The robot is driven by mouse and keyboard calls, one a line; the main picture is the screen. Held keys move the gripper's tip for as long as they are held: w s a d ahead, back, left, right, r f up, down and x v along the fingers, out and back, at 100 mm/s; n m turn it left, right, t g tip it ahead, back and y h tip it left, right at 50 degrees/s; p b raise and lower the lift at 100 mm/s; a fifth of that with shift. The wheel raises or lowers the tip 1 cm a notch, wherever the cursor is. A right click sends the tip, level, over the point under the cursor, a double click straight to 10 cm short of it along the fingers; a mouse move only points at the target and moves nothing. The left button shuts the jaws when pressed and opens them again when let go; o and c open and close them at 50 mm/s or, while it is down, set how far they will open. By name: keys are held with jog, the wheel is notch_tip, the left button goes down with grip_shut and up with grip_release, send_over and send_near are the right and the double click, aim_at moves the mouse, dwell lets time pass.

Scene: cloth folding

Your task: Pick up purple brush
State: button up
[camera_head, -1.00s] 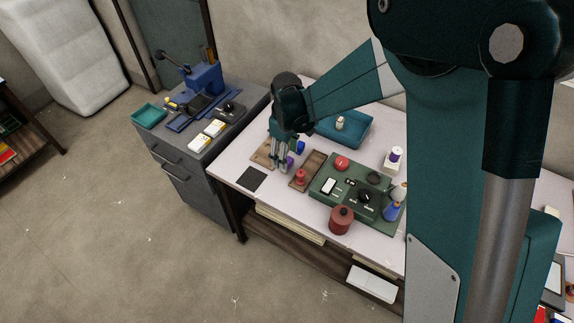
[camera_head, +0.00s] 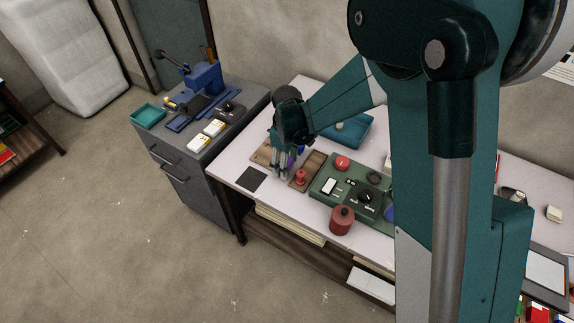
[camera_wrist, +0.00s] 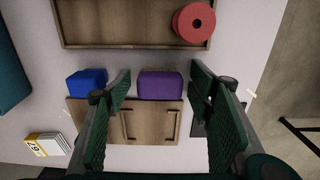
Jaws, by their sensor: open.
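The purple brush (camera_wrist: 160,85) shows in the wrist view as a purple block at the edge of a small wooden board (camera_wrist: 150,122). My gripper (camera_wrist: 160,85) is open, with one green ridged finger on each side of the purple block. No contact with it is visible. In the head view my gripper (camera_head: 281,170) points down over the table's left part, and the purple brush (camera_head: 291,161) is mostly hidden behind its fingers.
A blue block (camera_wrist: 87,82) sits just left of the purple one, outside the left finger. A wooden tray (camera_wrist: 125,42) holding a red spool (camera_wrist: 194,21) lies beyond. A green control panel (camera_head: 345,207) and red canister (camera_head: 342,220) stand to the right.

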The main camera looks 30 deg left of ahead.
jog(key=c, duration=1)
jog(key=shift+r+p, duration=0.95)
jog(key=shift+r, duration=4.05)
